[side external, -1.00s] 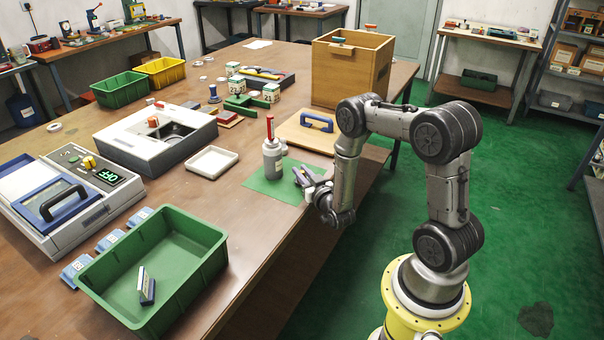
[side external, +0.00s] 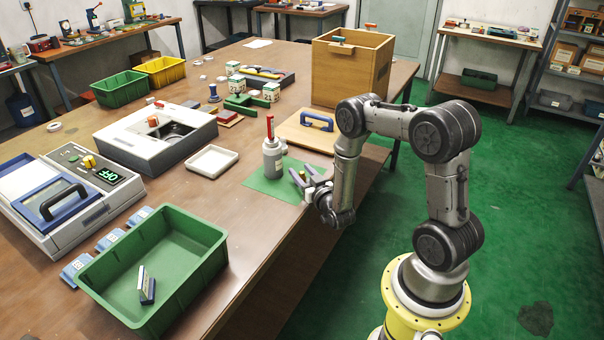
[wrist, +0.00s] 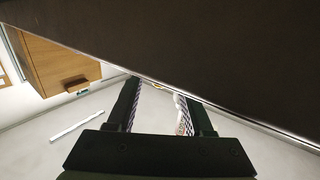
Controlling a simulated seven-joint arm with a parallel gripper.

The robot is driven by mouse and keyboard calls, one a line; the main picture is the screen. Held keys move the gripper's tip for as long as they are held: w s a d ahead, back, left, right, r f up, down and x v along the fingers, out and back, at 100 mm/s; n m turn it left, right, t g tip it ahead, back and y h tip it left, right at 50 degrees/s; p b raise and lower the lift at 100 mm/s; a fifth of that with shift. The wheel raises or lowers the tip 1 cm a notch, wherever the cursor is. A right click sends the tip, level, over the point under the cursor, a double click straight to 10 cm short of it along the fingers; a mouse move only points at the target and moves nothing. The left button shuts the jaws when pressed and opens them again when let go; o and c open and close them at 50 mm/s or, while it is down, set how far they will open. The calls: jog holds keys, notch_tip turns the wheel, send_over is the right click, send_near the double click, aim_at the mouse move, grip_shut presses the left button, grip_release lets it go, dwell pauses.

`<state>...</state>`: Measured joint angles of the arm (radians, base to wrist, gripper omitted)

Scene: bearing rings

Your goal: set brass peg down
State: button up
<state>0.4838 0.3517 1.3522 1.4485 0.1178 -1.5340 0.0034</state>
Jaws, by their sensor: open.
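My gripper (side external: 304,173) is low over the right edge of the green mat (side external: 262,187), its two fingers spread apart. A tiny yellowish spot shows at the fingers in the side view and may be the brass peg; it is too small to tell whether it stands or touches a finger. In the wrist view my open fingers (wrist: 160,108) reach forward with a gap between them. A pale, blurred shape shows near the right finger there, and I cannot tell what it is.
A grey bottle with a red top (side external: 272,155) stands on the mat just left of my gripper. A board with a blue handle (side external: 317,122) lies behind it. A white tray (side external: 212,161) and a green bin (side external: 150,270) are to the left. The wooden box (side external: 350,72) stands farther back.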

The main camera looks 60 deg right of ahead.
jog(key=f+v, duration=0.1)
jog(key=v, duration=1.1)
jog(key=shift+y, duration=0.7)
jog(key=w+r, duration=0.2)
jog(key=w, duration=0.1)
jog(key=w+r, duration=0.1)
jog(key=w, duration=0.1)
jog(key=shift+a+r, duration=0.2)
jog(key=shift+r, duration=0.15)
jog(key=w+a+r+n+g+y, duration=0.2)
jog(key=w+a+r+y, duration=0.3)
jog(key=r, duration=0.4)
jog(key=s+a+r+n+g+y, duration=0.3)
jog(key=s+a+r+g, duration=0.1)
jog(key=s+a+r, duration=0.7)
jog(key=shift+s+r+n, duration=0.3)
jog(key=shift+s, duration=0.4)
jog(key=shift+o, duration=0.9)
jog(key=s+a+r+n+g, duration=0.1)
jog(key=s+a+g, duration=0.1)
jog(key=s, duration=1.1)
jog(key=shift+s+g, duration=0.2)
jog(key=shift+g, duration=0.2)
jog(key=shift+r, duration=0.15)
